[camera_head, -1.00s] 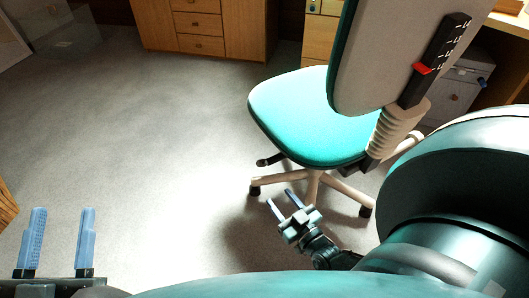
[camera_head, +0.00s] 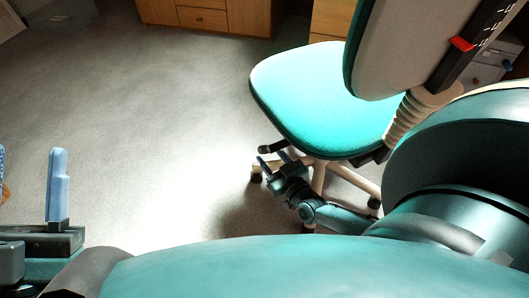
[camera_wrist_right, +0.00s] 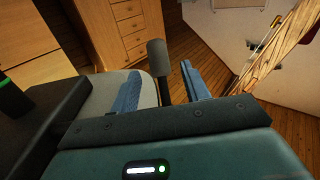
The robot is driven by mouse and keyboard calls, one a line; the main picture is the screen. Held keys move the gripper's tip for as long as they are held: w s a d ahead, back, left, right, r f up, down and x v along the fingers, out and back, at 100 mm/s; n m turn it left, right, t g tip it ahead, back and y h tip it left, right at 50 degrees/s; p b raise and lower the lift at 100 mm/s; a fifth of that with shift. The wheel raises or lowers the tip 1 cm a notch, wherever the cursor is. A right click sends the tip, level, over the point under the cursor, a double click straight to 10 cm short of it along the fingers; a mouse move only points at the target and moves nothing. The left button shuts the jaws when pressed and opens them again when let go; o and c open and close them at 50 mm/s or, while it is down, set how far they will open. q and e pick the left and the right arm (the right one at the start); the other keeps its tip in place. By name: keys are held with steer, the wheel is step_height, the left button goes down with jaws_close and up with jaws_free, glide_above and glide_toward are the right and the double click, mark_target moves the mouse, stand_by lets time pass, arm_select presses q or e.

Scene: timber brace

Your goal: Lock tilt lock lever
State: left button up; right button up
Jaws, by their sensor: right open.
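The tilt lock lever is a dark paddle-ended lever (camera_head: 274,147) under the front left edge of the teal office chair's seat (camera_head: 315,100). In the right wrist view the lever (camera_wrist_right: 158,58) stands up between my two blue fingers, apart from both. My right gripper (camera_head: 273,161) is open right beside the lever, near the chair's beige base; it also shows in the wrist view (camera_wrist_right: 160,75). Whether the lever is level with the fingers in depth is hard to tell. My left gripper (camera_head: 30,185) is open and empty at the left edge, partly cut off.
The chair's tall backrest (camera_head: 400,50) carries a black strip with a red tab (camera_head: 462,44). The beige chair base (camera_head: 318,178) spreads below the seat. Wooden drawers (camera_head: 203,18) stand at the back. The grey floor (camera_head: 150,110) to the left is clear.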

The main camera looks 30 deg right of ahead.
mark_target(264, 147)
arm_select(q)
steer(key=shift+s+r+m+g+h+b, duration=0.25)
steer(key=shift+r+m+h, duration=0.25)
steer(key=shift+m+h, duration=0.25)
steer(key=shift+s+r+m+g+h+b, duration=0.1)
steer(key=shift+r+m+h+b, duration=0.3)
steer(key=shift+m+h, duration=0.3)
arm_select(e)
steer(key=shift+w, duration=2.05)
arm_select(q)
steer(key=shift+r, duration=0.1)
arm_select(e)
steer(key=shift+c, duration=0.3)
jaws_close()
